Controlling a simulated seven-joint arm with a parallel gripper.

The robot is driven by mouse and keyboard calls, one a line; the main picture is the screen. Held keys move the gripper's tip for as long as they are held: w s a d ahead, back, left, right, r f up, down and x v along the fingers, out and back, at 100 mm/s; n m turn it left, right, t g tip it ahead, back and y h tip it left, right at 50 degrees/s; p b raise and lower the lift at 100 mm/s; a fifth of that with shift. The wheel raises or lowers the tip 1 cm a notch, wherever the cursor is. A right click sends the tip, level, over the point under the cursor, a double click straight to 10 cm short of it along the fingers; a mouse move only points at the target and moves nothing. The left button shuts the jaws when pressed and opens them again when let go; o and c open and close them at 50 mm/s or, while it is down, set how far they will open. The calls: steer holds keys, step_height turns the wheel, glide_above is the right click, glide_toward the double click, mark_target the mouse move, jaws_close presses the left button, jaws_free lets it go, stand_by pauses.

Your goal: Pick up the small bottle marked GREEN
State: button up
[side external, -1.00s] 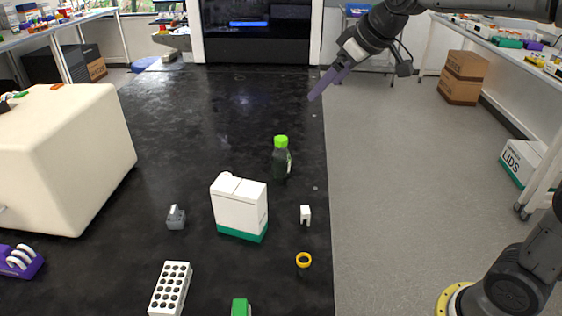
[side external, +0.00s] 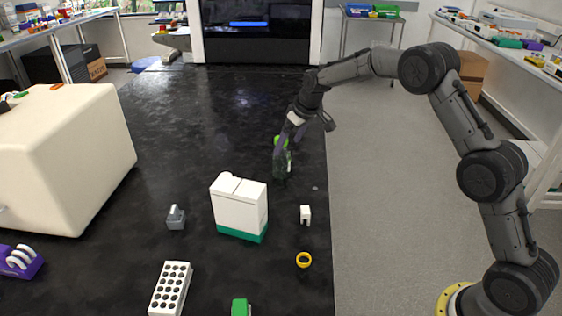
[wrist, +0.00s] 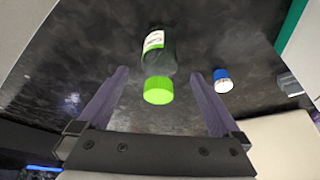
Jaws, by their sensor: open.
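A small dark green bottle with a bright green cap (side external: 282,165) stands upright on the black bench, partly covered by my gripper in the side view. In the wrist view the bottle (wrist: 158,58) shows its green cap towards me and a white label on its side, too small to read. My gripper (side external: 284,146) is at the bottle's top in the side view. In the wrist view the fingers of my gripper (wrist: 158,74) are spread, with the bottle between their lines and visible space on both sides. The fingers hold nothing.
A white box with a green base (side external: 240,208) stands in front of the bottle. A small white piece (side external: 305,215), a yellow ring (side external: 303,260) and a white rack (side external: 170,290) lie nearer.

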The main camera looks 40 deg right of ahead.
mark_target(281, 158)
steer(key=x, duration=0.8)
steer(key=shift+w+f, duration=0.1)
steer(key=shift+f, duration=0.15)
steer(key=c, duration=1.4)
steer(key=shift+r, duration=0.1)
steer(key=shift+c, duration=0.7)
